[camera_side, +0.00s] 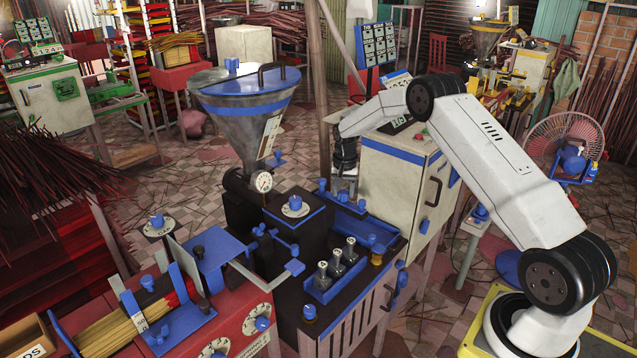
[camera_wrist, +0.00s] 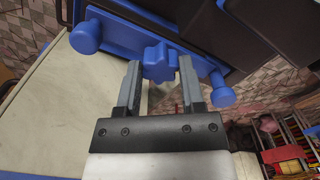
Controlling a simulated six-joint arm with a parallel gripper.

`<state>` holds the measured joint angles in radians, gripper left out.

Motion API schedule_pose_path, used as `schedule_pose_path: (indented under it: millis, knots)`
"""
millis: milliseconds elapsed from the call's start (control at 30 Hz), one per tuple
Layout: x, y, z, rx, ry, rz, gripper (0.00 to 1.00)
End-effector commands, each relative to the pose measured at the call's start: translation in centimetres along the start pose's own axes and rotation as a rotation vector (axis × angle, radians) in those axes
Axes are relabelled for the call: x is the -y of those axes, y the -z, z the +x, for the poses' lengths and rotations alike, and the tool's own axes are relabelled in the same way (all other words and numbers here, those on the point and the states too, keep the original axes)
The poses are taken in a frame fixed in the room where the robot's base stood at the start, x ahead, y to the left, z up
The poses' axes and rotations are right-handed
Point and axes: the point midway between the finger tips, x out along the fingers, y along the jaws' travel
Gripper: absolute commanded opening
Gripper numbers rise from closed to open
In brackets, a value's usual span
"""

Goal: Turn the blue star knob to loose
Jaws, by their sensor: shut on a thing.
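The blue star knob (camera_wrist: 160,62) sits at the middle of a blue bar (camera_wrist: 122,40) in the wrist view. In the side view the knob (camera_side: 342,197) is small, just below my gripper (camera_side: 344,180). My gripper (camera_wrist: 161,70) is shut on the star knob, with one grey finger on each side of it. The knob's lobes show between and above the fingertips. Any loose or tight marking on the knob cannot be made out.
Two round blue knobs (camera_wrist: 86,37) (camera_wrist: 221,92) flank the star knob on the bar. In the side view a white cabinet (camera_side: 400,185) stands close at the right, and a steel hopper (camera_side: 248,110) at the left. Several small bottles (camera_side: 336,262) stand in a blue tray in front.

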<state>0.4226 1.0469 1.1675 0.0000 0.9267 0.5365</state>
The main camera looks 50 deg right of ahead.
Motion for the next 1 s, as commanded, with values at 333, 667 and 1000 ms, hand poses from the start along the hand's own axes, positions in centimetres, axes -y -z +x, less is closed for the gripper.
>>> schedule_pose_path:
  millis: [333,667,1000]
  knots:
    - [-0.04,-0.05,0.04,0.001,-0.001,-0.329,0.00]
    - [-0.08,-0.05,0.06,0.002,-0.001,-0.642,0.00]
    - [-0.12,-0.02,0.08,0.003,0.000,-0.948,0.00]
